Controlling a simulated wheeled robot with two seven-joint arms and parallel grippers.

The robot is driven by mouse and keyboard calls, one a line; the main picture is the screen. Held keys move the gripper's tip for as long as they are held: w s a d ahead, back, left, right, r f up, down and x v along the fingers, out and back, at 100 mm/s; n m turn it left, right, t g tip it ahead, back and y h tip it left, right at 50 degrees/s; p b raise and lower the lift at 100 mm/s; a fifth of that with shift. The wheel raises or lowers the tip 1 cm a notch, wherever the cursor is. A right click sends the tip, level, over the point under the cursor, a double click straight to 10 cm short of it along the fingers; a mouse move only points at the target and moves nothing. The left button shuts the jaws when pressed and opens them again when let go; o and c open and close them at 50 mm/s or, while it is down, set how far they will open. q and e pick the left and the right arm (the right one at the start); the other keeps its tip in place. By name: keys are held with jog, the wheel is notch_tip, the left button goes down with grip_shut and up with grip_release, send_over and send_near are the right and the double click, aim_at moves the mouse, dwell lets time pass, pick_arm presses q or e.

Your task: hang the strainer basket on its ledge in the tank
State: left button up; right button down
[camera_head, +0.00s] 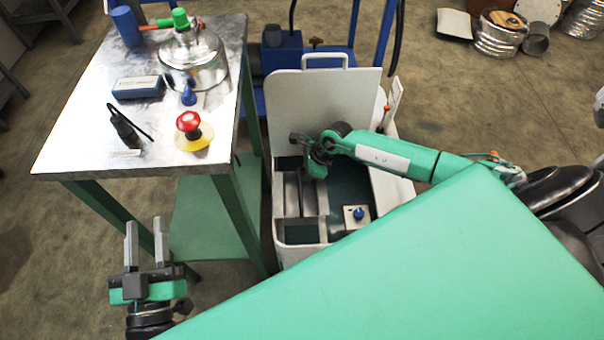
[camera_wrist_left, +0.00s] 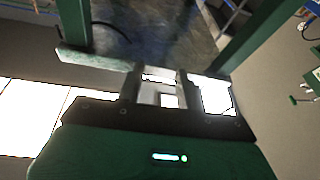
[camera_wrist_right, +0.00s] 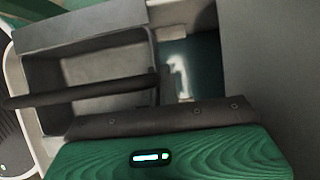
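The tank (camera_head: 390,190) is an open, pale grey tub beside the table, with grey walls and compartments inside. In the right wrist view a grey, box-shaped compartment or basket (camera_wrist_right: 100,67) with rounded corners lies under a dark bar (camera_wrist_right: 85,92). I cannot tell whether this is the strainer basket, and the ledge is not clearly seen. My right gripper (camera_head: 318,155) reaches into the tank from the right, over its left half. Its fingertips are largely hidden, so its grip is unclear. My left gripper (camera_head: 145,240) is open and empty, in front of the table and left of the tank.
The metal-topped table (camera_head: 70,150) holds a steel pot (camera_head: 193,62), a red emergency button (camera_head: 188,121), a dark blue case (camera_head: 138,87) and a black tool (camera_head: 125,130). A small block with a blue knob (camera_head: 357,214) sits in the tank's front right.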

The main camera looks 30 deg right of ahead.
jog(key=shift+f, duration=0.25)
jog(key=shift+f+b, duration=0.45)
jog(key=shift+b, duration=0.1)
jog(key=shift+f+b, duration=0.4)
jog(key=shift+f, duration=0.15)
jog(key=c, duration=1.6)
grip_release()
pick_arm(q)
jog(key=s+a+r+t, duration=0.2)
jog(key=r+t, duration=0.4)
jog(key=r, duration=0.4)
jog(key=shift+a+t+h, duration=0.4)
jog(key=shift+a, duration=0.2)
